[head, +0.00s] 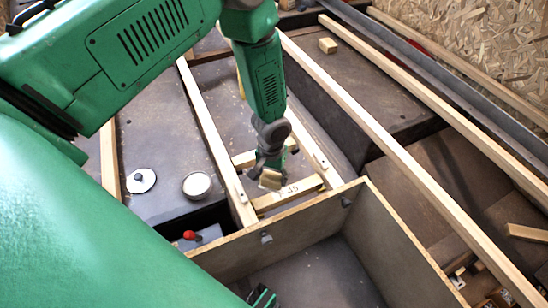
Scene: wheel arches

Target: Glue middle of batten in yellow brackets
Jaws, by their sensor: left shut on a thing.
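My left gripper (270,168) points down between two long pale rails. It is shut on a small tan, block-like thing (271,180), too small to identify surely; it may be a brush head. Just below it, a short pale batten (288,193) marked "-45" spans between the rails; I cannot tell whether the held thing touches it. A second short batten (262,154) lies behind, partly hidden by the gripper. A bit of yellow (240,83) shows beside my forearm, too little to name. Yellow brackets cannot be made out clearly. My right gripper is not seen.
An open wooden box (355,240) stands in front, a green and black thing (262,298) inside. A round tin (197,185), a white disc (141,180) and a red-knobbed item (190,235) are at left. Long rails (400,175) run at right.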

